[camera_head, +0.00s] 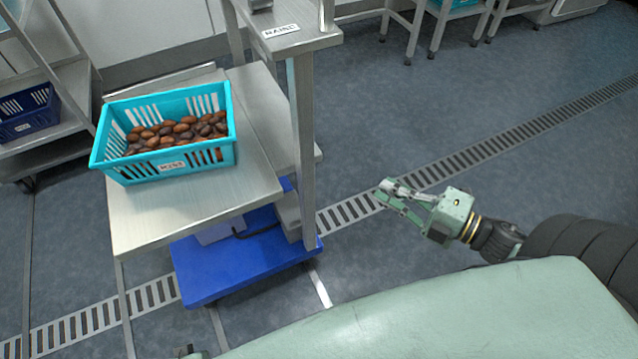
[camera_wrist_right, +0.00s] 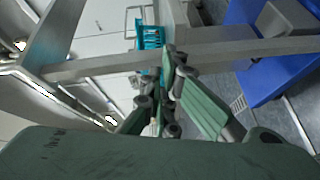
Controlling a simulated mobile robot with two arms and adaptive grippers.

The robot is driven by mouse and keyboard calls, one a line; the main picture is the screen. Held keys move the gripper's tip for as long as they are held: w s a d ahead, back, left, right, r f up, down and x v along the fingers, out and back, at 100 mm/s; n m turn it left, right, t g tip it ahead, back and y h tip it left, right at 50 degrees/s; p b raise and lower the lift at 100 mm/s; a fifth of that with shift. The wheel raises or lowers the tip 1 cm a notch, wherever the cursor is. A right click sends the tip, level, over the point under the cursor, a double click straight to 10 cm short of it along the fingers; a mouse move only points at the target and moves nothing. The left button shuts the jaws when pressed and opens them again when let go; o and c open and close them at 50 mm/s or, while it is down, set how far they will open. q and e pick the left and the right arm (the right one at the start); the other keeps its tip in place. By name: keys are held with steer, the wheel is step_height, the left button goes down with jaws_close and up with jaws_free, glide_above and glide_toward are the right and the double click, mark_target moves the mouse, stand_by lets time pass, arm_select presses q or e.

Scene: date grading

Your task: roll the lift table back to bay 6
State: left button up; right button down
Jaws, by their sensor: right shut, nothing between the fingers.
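A blue wheeled base (camera_head: 245,262) stands on the floor at left centre, under a steel top (camera_head: 190,208); I take this to be the lift table, but cannot tell how the two join. The blue base also shows at the upper right of the right wrist view (camera_wrist_right: 250,60). A turquoise crate (camera_head: 112,168) of brown dates sits on the steel top. My right gripper (camera_head: 388,190) is shut and empty above the floor, to the right of the table and apart from it. Its fingers show in the right wrist view (camera_wrist_right: 172,62). My left gripper is out of view. No bay 6 marking is readable.
A steel post and shelf (camera_head: 304,150) with a label stand close against the table's right side. A rack with a dark blue crate (camera_head: 28,112) is at the left. A drain grate (camera_head: 470,155) crosses the floor. Open floor (camera_head: 480,90) lies to the right.

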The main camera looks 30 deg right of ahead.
steer(key=s+a+r+n+g+y+b, duration=0.1)
steer(key=s+a+r+n+g+y, duration=0.1)
steer(key=s+a+r+n+y, duration=0.25)
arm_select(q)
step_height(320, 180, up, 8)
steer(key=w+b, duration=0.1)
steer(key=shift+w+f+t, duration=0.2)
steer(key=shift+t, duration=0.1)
arm_select(e)
steer(key=w+a+n, duration=0.1)
steer(key=w+a, duration=0.7)
steer(key=w, duration=0.5)
steer(key=shift+a+r, duration=0.25)
steer(key=shift+r, duration=0.05)
